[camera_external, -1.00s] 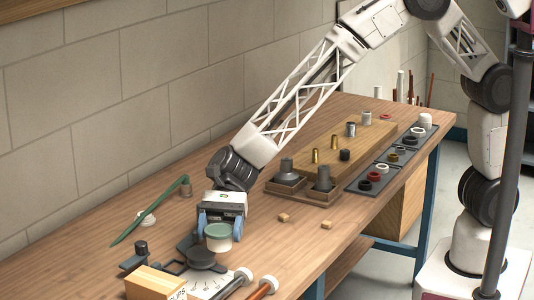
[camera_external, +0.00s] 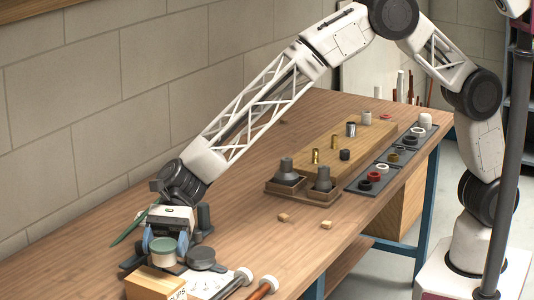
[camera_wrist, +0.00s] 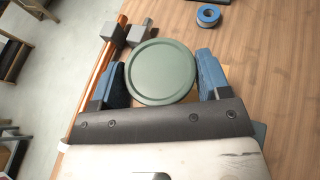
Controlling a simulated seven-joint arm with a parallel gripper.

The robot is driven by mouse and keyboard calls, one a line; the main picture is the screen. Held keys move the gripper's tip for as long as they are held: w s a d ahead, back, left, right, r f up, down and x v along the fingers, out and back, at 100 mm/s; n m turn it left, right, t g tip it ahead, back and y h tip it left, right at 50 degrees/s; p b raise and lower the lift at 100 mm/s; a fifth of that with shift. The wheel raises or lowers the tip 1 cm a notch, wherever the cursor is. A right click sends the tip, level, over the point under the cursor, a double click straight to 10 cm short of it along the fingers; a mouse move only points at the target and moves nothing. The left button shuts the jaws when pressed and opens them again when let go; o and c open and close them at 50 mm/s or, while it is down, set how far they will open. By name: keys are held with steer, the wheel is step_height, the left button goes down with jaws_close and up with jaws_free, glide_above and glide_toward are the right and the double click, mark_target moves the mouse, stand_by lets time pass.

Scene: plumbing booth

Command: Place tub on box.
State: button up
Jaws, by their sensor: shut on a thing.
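The tub (camera_external: 163,252) is a small whitish cup with a flat green lid. My gripper (camera_external: 165,243) is shut on it, with one blue finger on each side. In the wrist view the round green lid of the tub (camera_wrist: 161,72) fills the space between the blue fingertips (camera_wrist: 162,78). The box (camera_external: 155,284) is a tan carton with printed letters at the lower left of the external view. The tub shows just behind and above the box there. I cannot tell whether they touch. The lid hides most of what is below in the wrist view.
Pipes with white ends (camera_external: 262,288) lie at the table's front edge. A green rod (camera_external: 130,228) lies behind my gripper. The middle of the table is clear, apart from two small wooden blocks (camera_external: 284,217).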

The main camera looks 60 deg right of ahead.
mark_target(151, 246)
steer(key=shift+w+a+f, duration=0.15)
steer(key=shift+w+a, duration=0.75)
steer(key=shift+a, duration=0.3)
steer(key=shift+f, duration=1.75)
steer(key=shift+f, duration=0.15)
steer(key=o, duration=1)
steer(key=shift+c, duration=0.2)
steer(key=v, duration=1.2)
